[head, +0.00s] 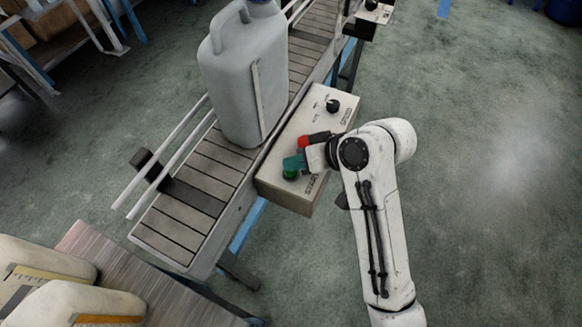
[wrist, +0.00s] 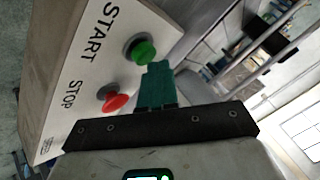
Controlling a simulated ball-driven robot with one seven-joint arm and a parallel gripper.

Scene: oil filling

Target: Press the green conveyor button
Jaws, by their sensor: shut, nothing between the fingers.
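The green button (head: 290,175) is at the near end of a beige control box (head: 318,122) beside the conveyor. In the wrist view, the green button (wrist: 143,50) is by the START label, and the red button (wrist: 114,102) by STOP. The red button also shows in the head view (head: 303,141). My gripper (head: 290,163) is shut and empty, its teal fingers over the box by the green button. In the wrist view, my gripper's fingertips (wrist: 158,66) overlap the button's lower right edge. I cannot tell whether they touch it.
A slatted conveyor (head: 190,211) runs along the box's left side. A large grey jug (head: 238,85) stands upright on it. A black knob (head: 333,105) is at the box's far end. Beige jugs (head: 85,303) sit at the lower left. The floor to the right is clear.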

